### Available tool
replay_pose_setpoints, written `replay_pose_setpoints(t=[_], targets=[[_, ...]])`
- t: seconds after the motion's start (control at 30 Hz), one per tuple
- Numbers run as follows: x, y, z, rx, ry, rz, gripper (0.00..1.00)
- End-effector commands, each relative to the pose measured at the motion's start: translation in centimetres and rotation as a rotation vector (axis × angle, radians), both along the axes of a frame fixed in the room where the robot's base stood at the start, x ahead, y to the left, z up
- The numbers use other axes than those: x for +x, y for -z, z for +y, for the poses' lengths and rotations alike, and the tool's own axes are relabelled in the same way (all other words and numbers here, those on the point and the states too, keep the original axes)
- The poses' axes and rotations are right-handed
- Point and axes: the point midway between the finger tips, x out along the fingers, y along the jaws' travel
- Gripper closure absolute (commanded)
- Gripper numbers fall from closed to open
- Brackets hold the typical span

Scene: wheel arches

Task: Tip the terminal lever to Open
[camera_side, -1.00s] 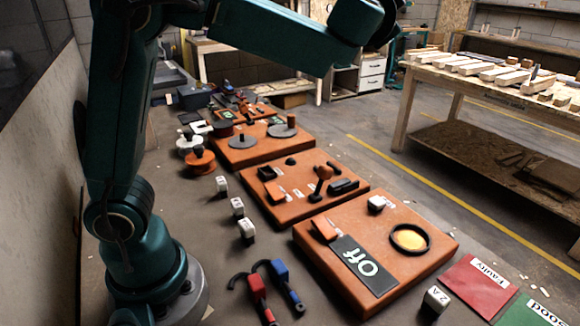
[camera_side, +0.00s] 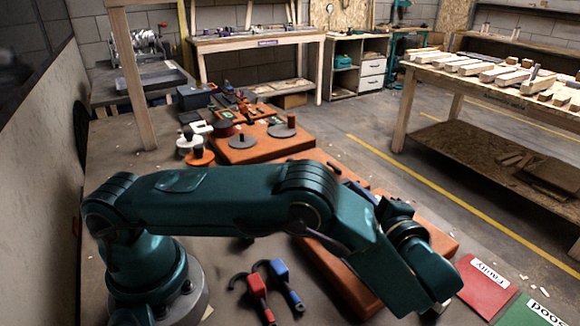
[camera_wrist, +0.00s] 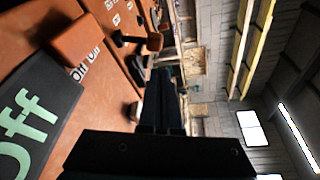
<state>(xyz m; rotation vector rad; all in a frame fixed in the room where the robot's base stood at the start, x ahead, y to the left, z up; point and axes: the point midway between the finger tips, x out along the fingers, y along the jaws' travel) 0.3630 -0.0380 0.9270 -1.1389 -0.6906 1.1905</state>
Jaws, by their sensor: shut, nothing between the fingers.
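In the wrist view an orange-headed lever (camera_wrist: 155,41) with a dark stem stands on an orange board, left of and beyond my fingertips. I cannot read a label saying Open, and which lever is the terminal one is not clear. My gripper (camera_wrist: 163,72) is shut and empty, pointing away from the camera, with no contact visible. In the side view my arm hides the lever and most of the middle board.
The nearest orange board (camera_side: 438,236) is partly hidden by my arm; its dark "Off" plate (camera_wrist: 30,115) and an orange block (camera_wrist: 80,42) show in the wrist view.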

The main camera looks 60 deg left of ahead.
Motion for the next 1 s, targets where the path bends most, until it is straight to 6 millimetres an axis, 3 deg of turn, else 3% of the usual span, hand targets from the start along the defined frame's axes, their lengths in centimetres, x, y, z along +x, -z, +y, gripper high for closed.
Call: replay_pose_setpoints(t=[0.13,0.57,1.0], targets=[[-0.4,1.1,-0.7,0.026,0.027,0.028,1.0],[-0.2,1.0,-0.4,0.024,0.03,0.024,1.0],[1.9,1.9,6.3,0.023,0.028,0.026,1.0]])
